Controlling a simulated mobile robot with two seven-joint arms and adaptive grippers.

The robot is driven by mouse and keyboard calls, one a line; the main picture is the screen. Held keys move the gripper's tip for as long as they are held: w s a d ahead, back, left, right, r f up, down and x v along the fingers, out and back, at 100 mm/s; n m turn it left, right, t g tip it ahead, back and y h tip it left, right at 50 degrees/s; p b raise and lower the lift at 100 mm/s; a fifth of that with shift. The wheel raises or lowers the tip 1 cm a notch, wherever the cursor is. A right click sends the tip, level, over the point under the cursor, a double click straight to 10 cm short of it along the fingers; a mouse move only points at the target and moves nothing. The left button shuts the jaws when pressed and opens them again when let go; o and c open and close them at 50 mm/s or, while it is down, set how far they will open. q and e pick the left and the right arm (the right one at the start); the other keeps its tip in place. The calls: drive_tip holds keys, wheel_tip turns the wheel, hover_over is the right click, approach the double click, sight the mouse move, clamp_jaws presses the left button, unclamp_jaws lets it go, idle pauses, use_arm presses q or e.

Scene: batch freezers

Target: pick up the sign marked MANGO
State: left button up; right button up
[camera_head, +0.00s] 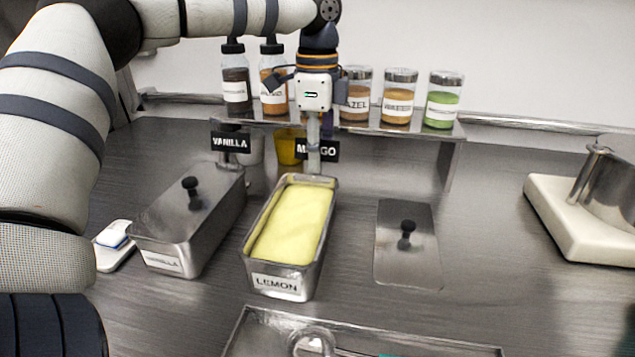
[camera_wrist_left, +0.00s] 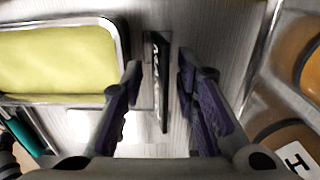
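The black sign marked MANGO (camera_head: 330,151) stands under the front of the shelf, behind the lemon tub. In the head view, part of its lettering is hidden by a finger of my left gripper (camera_head: 314,142), which comes down from above. In the left wrist view the sign (camera_wrist_left: 160,80) shows nearly edge-on, between the two purple-padded fingers of my left gripper (camera_wrist_left: 165,90). The fingers are apart, with a visible gap on each side of the sign. My right gripper is in neither view.
The lemon tub (camera_head: 278,284) stands in front of the sign. A lidded vanilla tub (camera_head: 185,235) and the VANILLA sign (camera_head: 230,142) are to the left. The shelf (camera_head: 400,129) bears several jars. A flat lid (camera_head: 408,262) lies right, and a yellow cup (camera_head: 287,148) stands under the shelf.

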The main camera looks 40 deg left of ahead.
use_arm(q)
wheel_tip(320, 180, down, 3)
drive_tip(key=shift+r, duration=0.1)
clamp_jaws()
